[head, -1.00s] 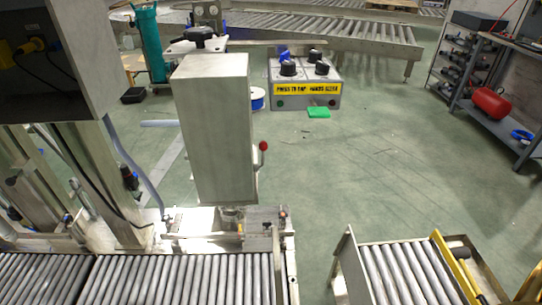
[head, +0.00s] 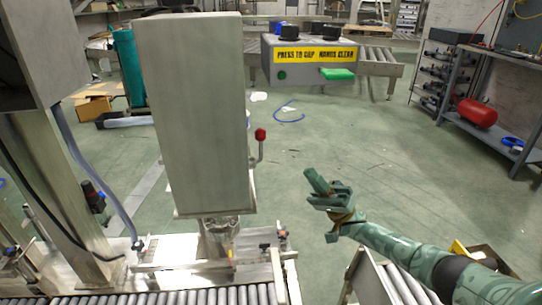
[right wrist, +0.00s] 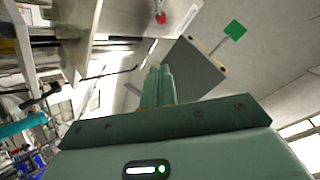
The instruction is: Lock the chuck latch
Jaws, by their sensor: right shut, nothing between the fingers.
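A lever with a red knob (head: 260,134) sticks out from the right side of the tall grey machine head (head: 195,115); its knob points up. I cannot tell for sure whether this lever is the chuck latch. My right gripper (head: 314,178) is to the right of the lever and lower in the picture, apart from it, shut and empty. In the right wrist view, its closed green fingers (right wrist: 158,84) point up the picture, and the red knob (right wrist: 160,18) shows beyond them near the top edge. My left gripper is not in view.
A grey control box with a yellow label (head: 316,56) and a green button (head: 338,74) stands behind. A roller conveyor (head: 160,296) runs below the machine head. A shelf with a red tank (head: 478,113) is at right. Open floor lies between.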

